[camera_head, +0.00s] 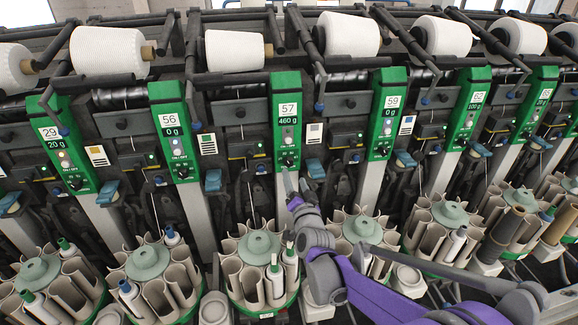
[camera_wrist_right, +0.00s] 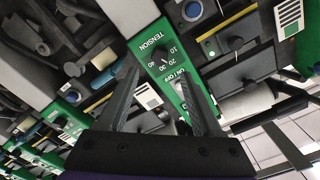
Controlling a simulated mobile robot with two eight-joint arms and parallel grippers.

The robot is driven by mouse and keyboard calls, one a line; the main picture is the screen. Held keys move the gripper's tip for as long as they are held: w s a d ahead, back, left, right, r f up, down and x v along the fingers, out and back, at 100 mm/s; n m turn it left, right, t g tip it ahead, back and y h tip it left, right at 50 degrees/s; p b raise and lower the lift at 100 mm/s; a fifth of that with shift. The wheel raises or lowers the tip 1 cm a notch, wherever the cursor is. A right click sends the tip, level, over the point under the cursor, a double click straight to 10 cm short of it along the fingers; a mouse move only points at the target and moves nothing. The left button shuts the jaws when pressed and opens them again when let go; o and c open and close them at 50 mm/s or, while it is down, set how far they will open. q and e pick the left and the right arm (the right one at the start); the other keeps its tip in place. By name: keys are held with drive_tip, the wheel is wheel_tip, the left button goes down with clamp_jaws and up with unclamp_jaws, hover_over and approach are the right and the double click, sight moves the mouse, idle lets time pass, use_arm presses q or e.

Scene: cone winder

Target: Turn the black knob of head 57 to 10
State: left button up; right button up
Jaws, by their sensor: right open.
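The green panel of head 57 (camera_head: 287,110) is in the middle of the head view, with a display reading 460 g. Its black knob (camera_head: 289,160) is low on the panel. In the right wrist view the knob (camera_wrist_right: 159,60) sits by the word TENSION and a scale marked 10, 20, 30 and 40. I cannot tell its setting surely. My right gripper (camera_head: 291,185) is open and empty just below the knob in the head view. In the wrist view its fingers (camera_wrist_right: 160,75) stand to either side of the knob, apparently not touching it. My left gripper is not in view.
Neighbouring green panels 56 (camera_head: 175,130) and 59 (camera_head: 385,115) stand on either side. White yarn cones (camera_head: 234,51) line the top. Below, round bobbin magazines (camera_head: 259,246) with upright tubes fill the front. A blue lever (camera_head: 315,168) is close right of my gripper.

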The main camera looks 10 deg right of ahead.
sight(290, 164)
drive_tip(key=w, duration=0.7)
drive_tip(key=shift+w+p, duration=0.15)
drive_tip(key=shift+p, duration=0.25)
clamp_jaws()
